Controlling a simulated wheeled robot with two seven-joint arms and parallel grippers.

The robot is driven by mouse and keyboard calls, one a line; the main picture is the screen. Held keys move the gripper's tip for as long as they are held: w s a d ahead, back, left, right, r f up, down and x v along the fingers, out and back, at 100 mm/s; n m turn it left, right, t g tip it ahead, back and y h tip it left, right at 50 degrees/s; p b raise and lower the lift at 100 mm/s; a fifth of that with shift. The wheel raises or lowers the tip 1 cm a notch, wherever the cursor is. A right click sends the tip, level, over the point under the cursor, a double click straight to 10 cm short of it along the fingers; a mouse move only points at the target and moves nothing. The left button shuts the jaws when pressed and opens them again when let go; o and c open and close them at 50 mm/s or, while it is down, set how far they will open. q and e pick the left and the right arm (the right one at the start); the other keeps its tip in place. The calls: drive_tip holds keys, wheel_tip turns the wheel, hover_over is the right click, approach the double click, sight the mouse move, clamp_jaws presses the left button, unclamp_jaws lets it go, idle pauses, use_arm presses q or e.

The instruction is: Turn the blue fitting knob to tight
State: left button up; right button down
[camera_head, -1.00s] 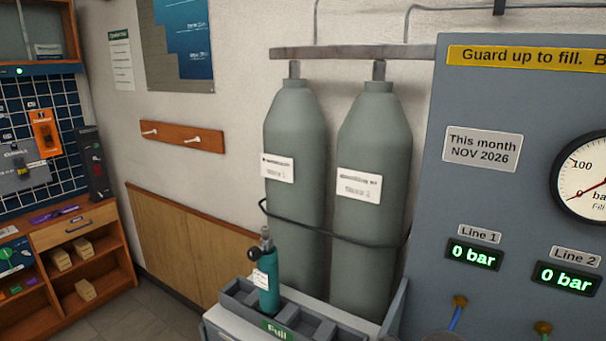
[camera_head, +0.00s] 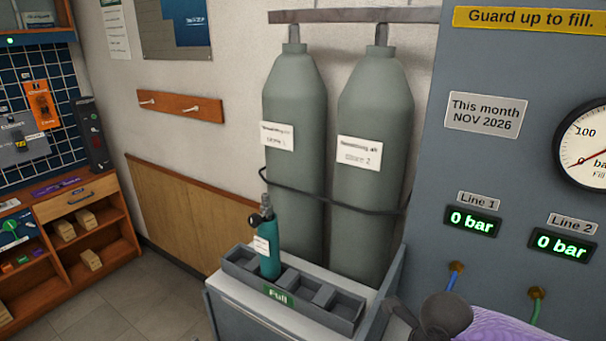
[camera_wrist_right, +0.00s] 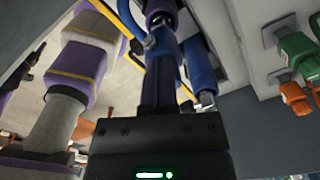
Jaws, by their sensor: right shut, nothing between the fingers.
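My left gripper is not in view.
A green fitting (camera_wrist_right: 297,48) with an orange knob (camera_wrist_right: 297,96) is at the right of the wrist view. A green hose (camera_head: 536,306) hangs under Line 2. A teal cylinder (camera_head: 267,248) stands in a grey rack (camera_head: 345,308), before two large cylinders.

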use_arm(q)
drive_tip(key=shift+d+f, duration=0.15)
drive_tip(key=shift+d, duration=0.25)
use_arm(e)
drive_tip(key=shift+w+d, duration=0.1)
drive_tip(key=shift+d, duration=0.15)
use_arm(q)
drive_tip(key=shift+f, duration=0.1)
